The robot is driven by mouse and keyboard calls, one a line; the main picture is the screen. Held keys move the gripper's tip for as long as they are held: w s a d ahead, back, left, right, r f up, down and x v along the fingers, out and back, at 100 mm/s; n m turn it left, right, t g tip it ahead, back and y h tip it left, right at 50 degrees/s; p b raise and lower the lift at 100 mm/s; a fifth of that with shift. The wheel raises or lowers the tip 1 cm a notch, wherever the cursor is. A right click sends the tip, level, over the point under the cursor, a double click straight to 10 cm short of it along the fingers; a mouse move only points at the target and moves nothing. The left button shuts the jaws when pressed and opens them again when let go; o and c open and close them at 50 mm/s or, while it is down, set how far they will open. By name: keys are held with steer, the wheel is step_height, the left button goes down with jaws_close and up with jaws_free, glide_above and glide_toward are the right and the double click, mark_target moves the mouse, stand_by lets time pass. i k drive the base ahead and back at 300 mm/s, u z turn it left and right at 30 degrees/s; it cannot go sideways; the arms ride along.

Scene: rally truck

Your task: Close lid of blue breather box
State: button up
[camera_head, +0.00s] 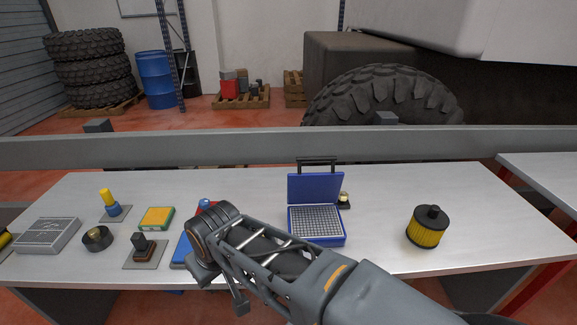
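The blue breather box (316,242) sits on the grey table, right of the picture's middle. Its lid (315,188) stands open and upright at the back, with a dark handle (317,162) above it. The box's inside shows a pale, grid-like surface. My arm reaches in from the lower right, passing in front of the box's lower left area. My gripper (222,288) is at the arm's far end, left of the box and apart from the lid. It is seen at an angle, and its finger opening is unclear.
A yellow-black filter (426,229) stands to the right. A small part (344,200) sits just behind the box's right side. A green-yellow block (156,218), black ring (97,238) and grey case (47,235) lie left. My arm partly hides a blue-red object (181,249).

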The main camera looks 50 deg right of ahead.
mark_target(304, 188)
steer(key=u, duration=0.45)
steer(key=k, duration=0.15)
steer(key=z, duration=1.9)
